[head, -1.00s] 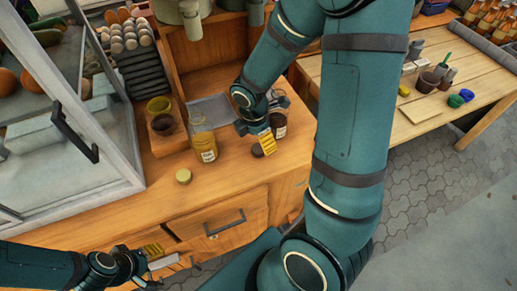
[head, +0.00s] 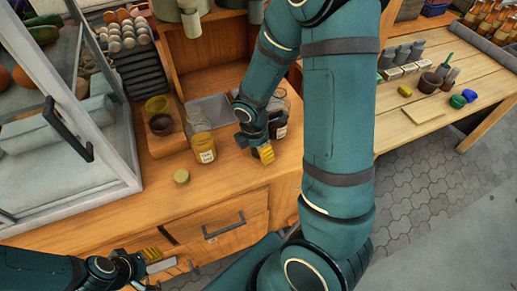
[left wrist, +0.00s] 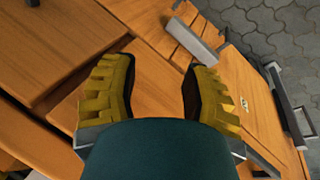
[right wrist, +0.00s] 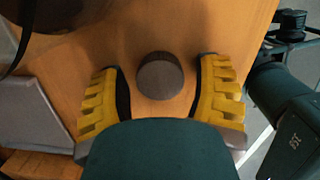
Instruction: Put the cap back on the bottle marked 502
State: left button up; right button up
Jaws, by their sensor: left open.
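A jar with yellow contents and a white label (head: 203,148) stands uncapped on the wooden counter; a yellowish cap (head: 181,176) lies beside it. A dark jar with a label (head: 279,127) stands behind my right gripper (head: 265,153), partly hidden by it. The label numbers are too small to read. In the right wrist view a dark round cap (right wrist: 160,76) lies on the counter between the open fingers of my right gripper (right wrist: 160,92), with gaps at both sides. My left gripper (head: 165,262) is open and empty in front of the counter; it also shows in the left wrist view (left wrist: 158,90).
A glass-fronted case (head: 75,130) stands at the left. A grey tray (head: 208,110) lies at the back. The counter front left of the right gripper is mostly clear.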

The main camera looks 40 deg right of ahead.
jog(key=c, duration=0.4)
notch_tip(320, 180, up, 10)
jog(key=p, duration=0.3)
jog(key=shift+p, duration=0.35)
